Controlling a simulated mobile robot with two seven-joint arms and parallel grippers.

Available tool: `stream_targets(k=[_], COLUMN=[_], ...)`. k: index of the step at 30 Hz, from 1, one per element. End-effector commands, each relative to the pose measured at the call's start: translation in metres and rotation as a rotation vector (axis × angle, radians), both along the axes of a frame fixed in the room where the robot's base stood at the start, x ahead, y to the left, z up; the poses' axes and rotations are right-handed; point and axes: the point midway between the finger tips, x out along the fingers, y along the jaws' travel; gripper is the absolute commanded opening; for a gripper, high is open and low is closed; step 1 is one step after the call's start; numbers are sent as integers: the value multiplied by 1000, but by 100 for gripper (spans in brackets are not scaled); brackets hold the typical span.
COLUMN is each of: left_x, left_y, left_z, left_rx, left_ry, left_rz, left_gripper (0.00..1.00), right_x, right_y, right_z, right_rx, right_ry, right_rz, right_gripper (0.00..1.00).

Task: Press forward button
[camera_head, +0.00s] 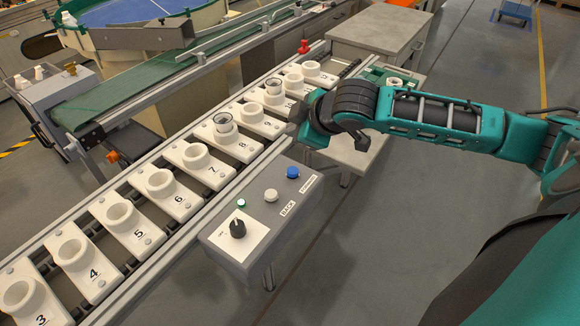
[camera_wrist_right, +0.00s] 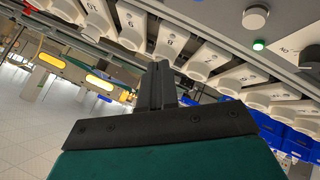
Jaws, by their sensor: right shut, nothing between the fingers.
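A grey control box (camera_head: 215,235) sits at the near side of the conveyor. Its blue button (camera_head: 292,172) stands beside the label reading FORWARD (camera_head: 312,184). A white button (camera_head: 271,195) sits beside the BACK label (camera_head: 288,208). My right gripper (camera_head: 298,125) is shut and empty, beyond the blue button and apart from it, near the conveyor's near rail. In the right wrist view the shut fingers (camera_wrist_right: 161,85) show at centre, with the white button (camera_wrist_right: 255,17) at the top. The blue button is out of that view. My left gripper is not in view.
A green lamp (camera_head: 241,203) and a black knob (camera_head: 238,228) are also on the box. The conveyor carries a row of numbered white holders (camera_head: 133,230); a few hold glass pieces (camera_head: 223,122). A grey cabinet (camera_head: 380,32) stands behind. Floor right of the box is clear.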

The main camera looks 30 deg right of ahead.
Motion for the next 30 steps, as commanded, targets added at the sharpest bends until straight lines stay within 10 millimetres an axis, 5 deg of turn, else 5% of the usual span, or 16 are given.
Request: stream_targets(k=[8, 17, 30], left_x=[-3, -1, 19], left_y=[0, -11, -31], left_z=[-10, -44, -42], left_rx=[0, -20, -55], left_ry=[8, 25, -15], left_rz=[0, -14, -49], left_gripper=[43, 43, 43], right_x=[0, 0, 0], right_y=[1, 1, 1], right_z=[-7, -40, -81], right_rx=[1, 2, 3], right_ry=[-3, -4, -1], right_rz=[1, 2, 1], right_gripper=[0, 0, 0])
